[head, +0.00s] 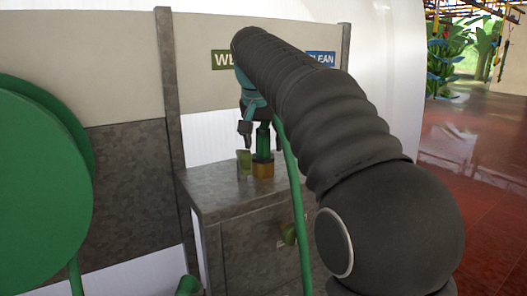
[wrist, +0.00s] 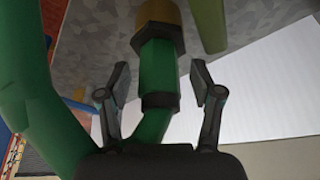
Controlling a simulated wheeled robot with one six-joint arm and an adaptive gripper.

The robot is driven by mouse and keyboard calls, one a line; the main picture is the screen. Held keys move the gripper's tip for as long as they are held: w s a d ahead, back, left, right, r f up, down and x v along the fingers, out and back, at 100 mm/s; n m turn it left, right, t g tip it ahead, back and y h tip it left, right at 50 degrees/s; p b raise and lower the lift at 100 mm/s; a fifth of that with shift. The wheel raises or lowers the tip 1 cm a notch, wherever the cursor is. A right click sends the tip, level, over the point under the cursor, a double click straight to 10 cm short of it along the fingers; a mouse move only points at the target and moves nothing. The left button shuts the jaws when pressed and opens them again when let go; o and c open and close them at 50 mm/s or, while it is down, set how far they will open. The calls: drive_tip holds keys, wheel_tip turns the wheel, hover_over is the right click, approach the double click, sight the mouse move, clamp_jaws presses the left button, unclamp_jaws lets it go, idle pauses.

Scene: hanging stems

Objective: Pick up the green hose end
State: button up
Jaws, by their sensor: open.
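The green hose end (head: 263,142) stands upright on top of a grey cabinet, its brass fitting (head: 263,168) at the bottom. My gripper (head: 261,131) is above the cabinet with a dark finger on either side of the hose end. In the wrist view, the green hose end (wrist: 158,72) with its brass-coloured fitting (wrist: 158,13) lies between the two open fingers of my gripper (wrist: 160,83). Gaps show on both sides, so neither finger appears to touch it. My arm hides part of the hose behind it in the head view.
The mottled grey cabinet (head: 225,186) bears an olive-green piece (head: 244,161) just left of the fitting. A green hose length (head: 294,190) hangs down the cabinet's front. A large green reel (head: 40,190) stands at left. Posts and a panel stand behind; red floor (head: 490,215) is open at right.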

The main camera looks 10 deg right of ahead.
sight(264, 128)
drive_tip(key=c, duration=1.2)
drive_tip(key=shift+r, duration=0.15)
drive_tip(key=shift+r, duration=0.9)
wheel_tip(264, 128, up, 2)
drive_tip(key=s+d+r, duration=0.2)
drive_tip(key=d, duration=0.1)
drive_tip(key=s+d+r, duration=0.2)
drive_tip(key=s+d, duration=0.1)
drive_tip(key=s+d+r, duration=0.2)
drive_tip(key=r, duration=0.1)
drive_tip(key=shift+s+d, duration=0.3)
drive_tip(key=shift+d, duration=0.1)
